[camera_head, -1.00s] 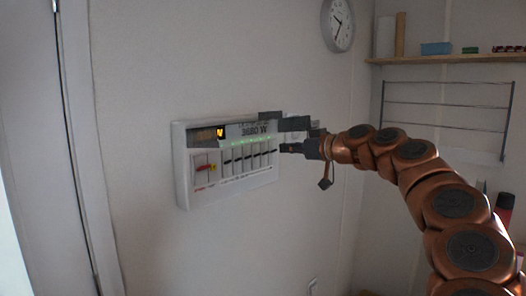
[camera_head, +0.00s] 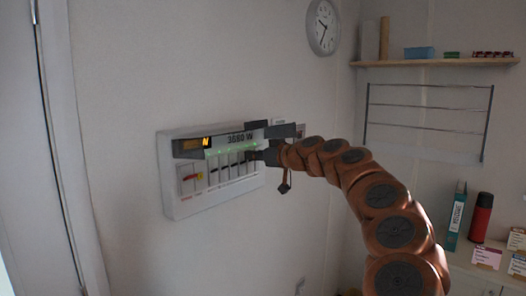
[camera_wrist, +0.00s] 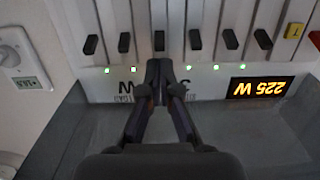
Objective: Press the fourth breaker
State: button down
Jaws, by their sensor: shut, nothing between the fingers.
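A white breaker panel (camera_head: 212,195) is mounted on the wall in the head view, with a row of several black levers and green lights. In the wrist view it appears upside down. The fourth breaker lever (camera_wrist: 159,40), counted from the red-and-yellow switch side, lies just beyond my gripper (camera_wrist: 160,63). My gripper is shut and empty, its tips close to that lever; I cannot tell if they touch. The tips hide the light by this lever. In the head view my gripper (camera_head: 260,156) is at the panel's right part.
An orange lit display (camera_wrist: 259,88) and a yellow test button (camera_wrist: 294,31) are on the panel. A shelf (camera_head: 435,62), wire rack (camera_head: 425,120) and clock (camera_head: 323,27) are to the right. The wall left of the panel is clear.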

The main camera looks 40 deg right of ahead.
jog(key=shift+x, duration=0.9)
jog(key=shift+f+b, duration=0.25)
jog(key=shift+b, duration=0.3)
jog(key=shift+f+b, duration=0.1)
jog(key=shift+b, duration=0.45)
jog(key=shift+s+t, duration=0.1)
jog(key=shift+t, duration=0.2)
jog(key=shift+s+t+b, duration=0.1)
jog(key=shift+t+b, duration=0.3)
jog(key=shift+b, duration=2.45)
